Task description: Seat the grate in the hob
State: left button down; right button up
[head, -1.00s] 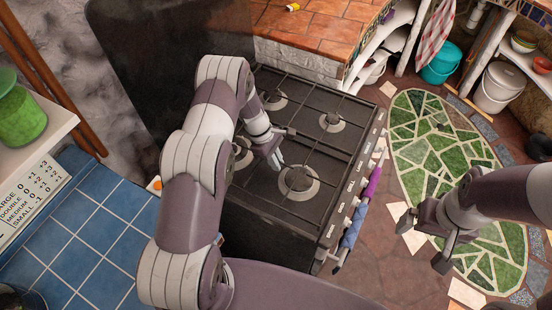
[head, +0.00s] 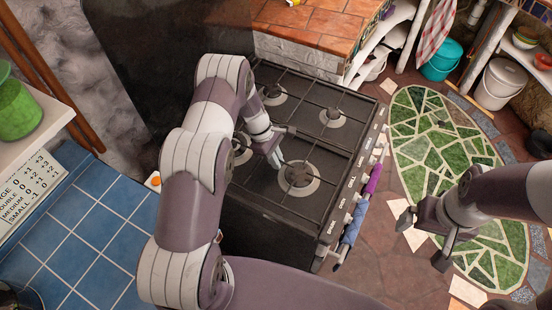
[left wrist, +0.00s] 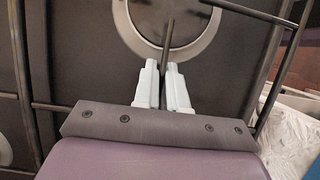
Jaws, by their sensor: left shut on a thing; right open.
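The dark hob (head: 262,200) on top of the stove has several round burners with black bars running over them. My left gripper (head: 277,160) reaches down over it, beside the front burner (head: 299,176). In the left wrist view its pale fingers (left wrist: 168,88) are shut on a thin dark bar of the grate (left wrist: 169,35), in front of a burner ring (left wrist: 205,50). My arm hides part of the hob's left side. I cannot tell whether the grate lies flat in its seat. My right gripper (head: 424,236) is open and empty, right of the stove.
A rail with purple and blue cloths (head: 357,220) runs along the stove's right edge, by the knobs. A terracotta-tiled counter (head: 310,25) adjoins its far end. A blue-tiled counter (head: 100,235) lies at the left. Open floor with a green mosaic (head: 440,150) lies to the right.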

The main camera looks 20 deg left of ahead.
pick_arm(q)
jog(key=shift+f+b, duration=0.5)
dwell(0.3)
jog(key=c, duration=1.1)
grip_release()
jog(key=shift+s, duration=0.1)
jog(key=b+v, duration=0.2)
jog(key=v, duration=0.9)
jog(key=shift+a+r, duration=0.15)
jog(key=shift+r, duration=0.15)
jog(key=shift+a+r, duration=0.15)
jog(key=shift+r, duration=0.35)
